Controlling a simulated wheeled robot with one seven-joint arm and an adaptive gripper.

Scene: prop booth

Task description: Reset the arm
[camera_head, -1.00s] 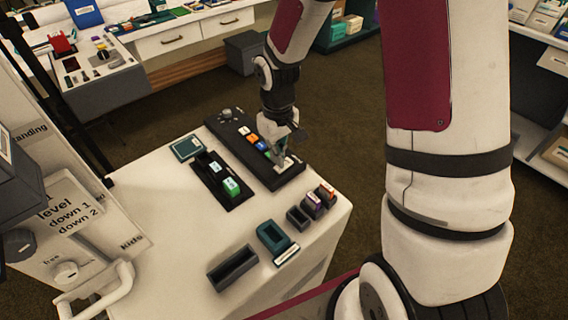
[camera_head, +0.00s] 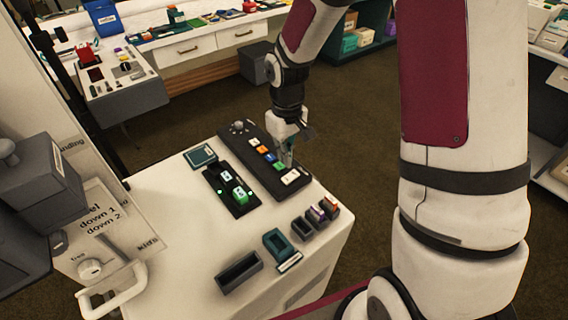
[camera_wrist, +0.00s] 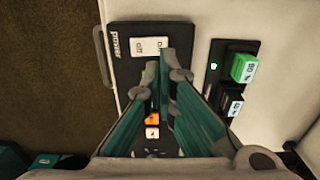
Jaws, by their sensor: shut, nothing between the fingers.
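My gripper (camera_head: 288,163) is shut and empty, pointing down over the long black button panel (camera_head: 247,143) on the white cart. In the wrist view its teal fingers (camera_wrist: 168,72) reach over the panel near the white rocker switch (camera_wrist: 149,47), which is beside the printed word "power". In the head view the switch (camera_head: 291,177) is just below the fingertips, with a small gap apparent. Orange, blue and green buttons line the panel; the fingers hide part of the row in the wrist view.
A black two-slot holder (camera_head: 216,180) with a green block (camera_head: 240,193) lies beside the panel. Small bins (camera_head: 240,271), a teal holder (camera_head: 277,241) and a label plate (camera_head: 200,156) share the cart top (camera_head: 180,225). A white handle (camera_head: 115,290) sticks out at lower left.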

